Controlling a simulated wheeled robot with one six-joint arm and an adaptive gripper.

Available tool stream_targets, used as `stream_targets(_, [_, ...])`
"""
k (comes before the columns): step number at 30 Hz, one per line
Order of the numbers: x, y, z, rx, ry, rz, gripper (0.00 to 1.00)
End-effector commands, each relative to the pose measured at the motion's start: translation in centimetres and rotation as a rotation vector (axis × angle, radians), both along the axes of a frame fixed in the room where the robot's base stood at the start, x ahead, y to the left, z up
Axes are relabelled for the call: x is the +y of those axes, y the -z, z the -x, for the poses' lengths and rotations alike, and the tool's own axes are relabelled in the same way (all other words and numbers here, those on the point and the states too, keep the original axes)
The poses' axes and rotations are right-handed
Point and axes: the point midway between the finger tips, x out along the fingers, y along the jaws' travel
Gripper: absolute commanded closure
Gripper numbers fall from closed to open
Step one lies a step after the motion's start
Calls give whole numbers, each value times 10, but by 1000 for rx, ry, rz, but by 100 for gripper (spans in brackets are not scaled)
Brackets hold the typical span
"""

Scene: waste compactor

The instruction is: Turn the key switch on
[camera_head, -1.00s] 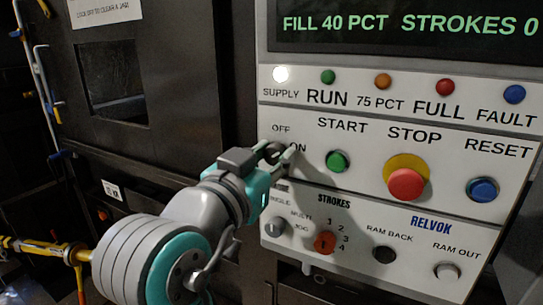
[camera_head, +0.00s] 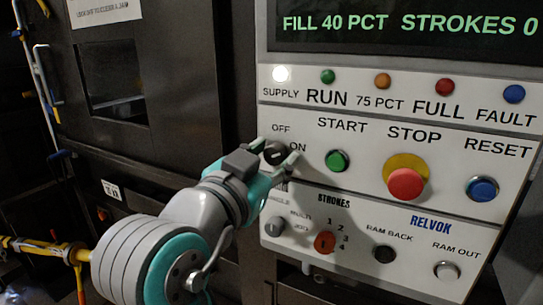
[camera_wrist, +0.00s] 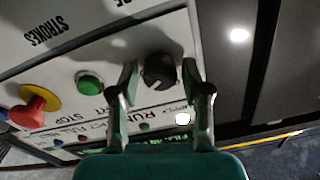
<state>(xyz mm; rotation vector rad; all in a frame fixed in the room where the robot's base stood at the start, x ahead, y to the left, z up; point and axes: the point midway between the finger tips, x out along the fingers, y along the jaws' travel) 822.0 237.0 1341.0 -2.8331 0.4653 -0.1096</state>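The key switch is a dark round knob (camera_head: 275,153) between the OFF and ON labels at the upper left of the control panel. It also shows in the wrist view (camera_wrist: 159,72), where a pale mark sits near its rim. My gripper (camera_head: 274,150) is at the switch, with its teal fingers on either side of the knob. In the wrist view my gripper (camera_wrist: 164,80) is open, with one finger to each side of the knob. The left finger is close to the knob, and a gap shows at the right; I cannot tell whether either touches.
The green START button (camera_head: 337,160), red STOP button (camera_head: 405,184) and blue RESET button (camera_head: 482,189) lie to the right on the panel (camera_head: 310,180). The SUPPLY lamp (camera_head: 282,74) is lit white. Smaller knobs sit below. A dark cabinet door (camera_head: 180,60) stands at the left.

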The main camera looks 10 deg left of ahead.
Motion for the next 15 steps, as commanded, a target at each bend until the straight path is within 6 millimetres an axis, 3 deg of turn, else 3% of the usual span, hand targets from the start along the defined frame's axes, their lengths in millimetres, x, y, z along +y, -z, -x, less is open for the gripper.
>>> stream_targets(10, [0,0,1,-1,0,0,40])
stream_targets(15, [6,0,15,-2,-4,1,40])
